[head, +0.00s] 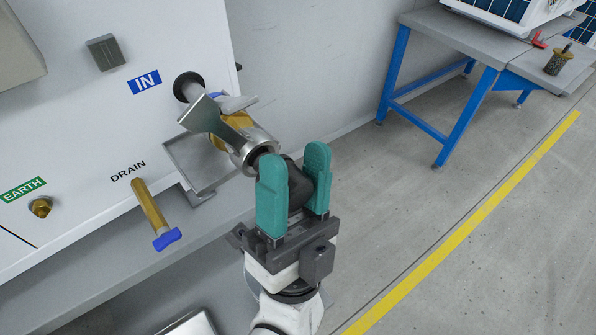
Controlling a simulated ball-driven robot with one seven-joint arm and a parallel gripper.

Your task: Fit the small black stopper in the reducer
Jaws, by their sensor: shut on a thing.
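The small black stopper (298,188) is between the teal fingers of my gripper (295,158), which is shut on it. The fingers hide part of the stopper. The reducer (252,148) is a silver metal ring at the open end of the brass valve under the blue IN label. The stopper's narrow front end points up and left at the reducer's mouth and overlaps it in the picture. I cannot tell how far in it sits, if at all.
A grey metal lever (201,112) sticks out over the valve. A grey tray (197,163) is on the panel below it. A brass drain tap (150,207) with a blue end stands lower left. A blue-legged table (480,50) is at the upper right; the floor at right is clear.

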